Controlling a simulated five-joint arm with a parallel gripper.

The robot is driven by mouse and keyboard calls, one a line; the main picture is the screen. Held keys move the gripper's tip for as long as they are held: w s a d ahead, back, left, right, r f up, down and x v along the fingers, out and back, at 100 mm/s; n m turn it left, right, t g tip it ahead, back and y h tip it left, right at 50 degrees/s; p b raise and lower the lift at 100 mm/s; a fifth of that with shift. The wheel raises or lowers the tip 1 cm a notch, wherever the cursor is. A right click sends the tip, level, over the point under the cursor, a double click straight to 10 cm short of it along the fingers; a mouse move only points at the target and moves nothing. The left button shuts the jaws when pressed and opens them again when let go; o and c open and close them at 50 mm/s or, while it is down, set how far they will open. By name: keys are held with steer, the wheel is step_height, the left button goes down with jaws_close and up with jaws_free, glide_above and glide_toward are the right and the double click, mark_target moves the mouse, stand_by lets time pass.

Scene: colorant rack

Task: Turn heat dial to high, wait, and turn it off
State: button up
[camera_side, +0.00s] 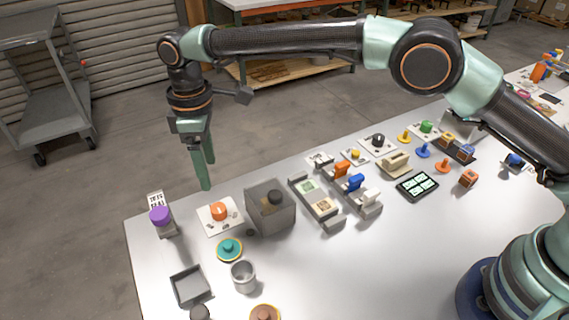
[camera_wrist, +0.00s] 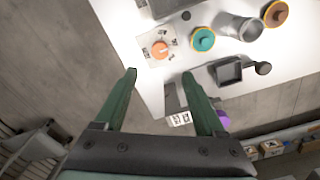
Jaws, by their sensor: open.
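An orange dial (camera_side: 219,211) sits on a white square plate (camera_side: 208,227) near the table's far left edge. It looks like the heat dial, though I cannot read its marks. In the wrist view the orange dial (camera_wrist: 160,48) lies beyond the fingertips, on its plate (camera_wrist: 151,60). My gripper (camera_side: 206,186) points down, above and behind the dial at the table's far edge, apart from it. In the wrist view my gripper (camera_wrist: 159,74) is open, with nothing between its fingers.
A grey box (camera_side: 270,218) with a black knob stands right of the dial. A purple knob (camera_side: 160,215) on a stand is left. A teal disc (camera_side: 229,249), metal cup (camera_side: 243,275) and grey tray (camera_side: 190,286) lie nearer the camera. The table's front right is clear.

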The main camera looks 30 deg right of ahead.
mark_target(218, 208)
step_height(218, 208, down, 12)
steer(key=shift+r, duration=0.2)
stand_by(0.4)
jaws_close()
